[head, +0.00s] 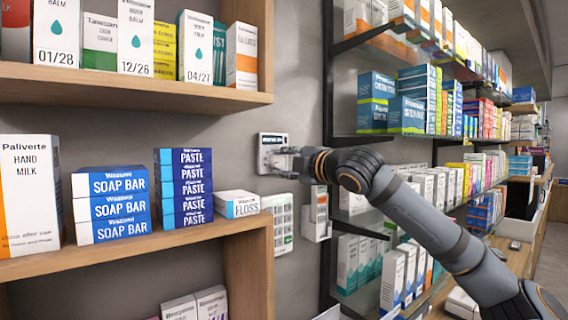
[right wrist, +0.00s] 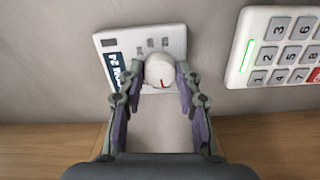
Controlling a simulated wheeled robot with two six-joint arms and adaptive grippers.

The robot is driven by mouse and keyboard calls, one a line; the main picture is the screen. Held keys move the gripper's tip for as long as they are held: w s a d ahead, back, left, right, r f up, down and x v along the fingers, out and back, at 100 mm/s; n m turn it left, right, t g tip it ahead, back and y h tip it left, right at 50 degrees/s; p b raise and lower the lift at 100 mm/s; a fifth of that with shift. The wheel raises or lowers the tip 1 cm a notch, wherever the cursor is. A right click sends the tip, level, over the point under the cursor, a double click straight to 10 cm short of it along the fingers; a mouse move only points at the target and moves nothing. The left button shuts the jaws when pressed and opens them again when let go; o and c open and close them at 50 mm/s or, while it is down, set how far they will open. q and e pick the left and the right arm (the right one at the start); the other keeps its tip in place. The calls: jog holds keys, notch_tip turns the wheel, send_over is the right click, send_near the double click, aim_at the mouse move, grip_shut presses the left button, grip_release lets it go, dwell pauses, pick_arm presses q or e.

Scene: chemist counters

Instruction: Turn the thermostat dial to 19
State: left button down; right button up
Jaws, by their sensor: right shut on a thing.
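The thermostat is a small white plate on the grey wall, above the floss box, in the head view (head: 272,139). It also shows in the right wrist view (right wrist: 112,42), with a dark label whose number looks like 24. Its round white dial (right wrist: 159,72) has a red mark that points down and slightly right in that view. My right gripper (right wrist: 160,85) is shut on the dial, one finger on each side; in the head view (head: 278,160) it reaches the thermostat from the right. My left gripper is not in view.
A white keypad (right wrist: 280,48) with a green light is beside the thermostat; it shows below it in the head view (head: 284,222). A white wall box (head: 317,215) hangs nearby. A wooden shelf (head: 200,240) with boxes is at left, black-framed shelves (head: 345,140) at right.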

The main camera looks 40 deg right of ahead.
jog(key=shift+n, duration=0.7)
